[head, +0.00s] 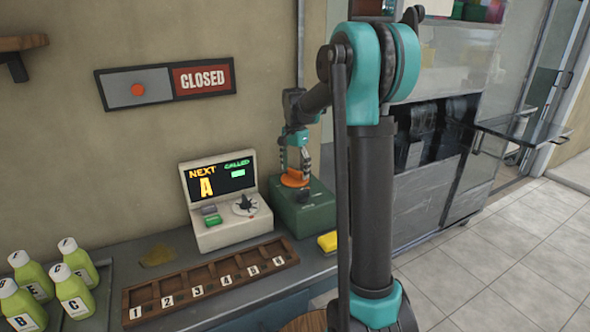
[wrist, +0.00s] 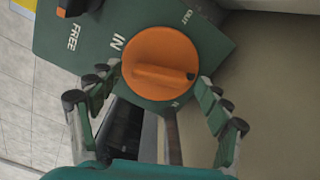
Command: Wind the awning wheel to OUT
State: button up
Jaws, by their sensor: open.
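The awning wheel is an orange round knob (wrist: 160,62) with a raised grip bar, on top of a green box (head: 303,212). In the wrist view the box face reads FREE at left, IN next to the knob's upper left, and OUT at upper right. The bar lies nearly level in that view, with a small dark mark at its right end. My gripper (head: 296,160) points down over the knob, which also shows in the head view (head: 295,180). Its fingers (wrist: 157,88) are open, one on each side of the knob. I cannot tell whether they touch it.
A cream console (head: 224,203) with a NEXT A screen stands left of the green box. A numbered wooden rack (head: 210,282) lies in front, and a yellow block (head: 327,242) sits to the right. Several green bottles (head: 75,292) stand at far left. A CLOSED sign (head: 203,80) hangs on the wall.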

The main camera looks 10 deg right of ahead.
jog(key=shift+c, duration=0.5)
jog(key=c, duration=1.1)
jog(key=shift+o, duration=0.2)
jog(key=shift+n, duration=0.4)
jog(key=n, duration=0.6)
jog(key=shift+n, duration=0.3)
jog(key=n, duration=0.6)
jog(key=shift+n, duration=0.3)
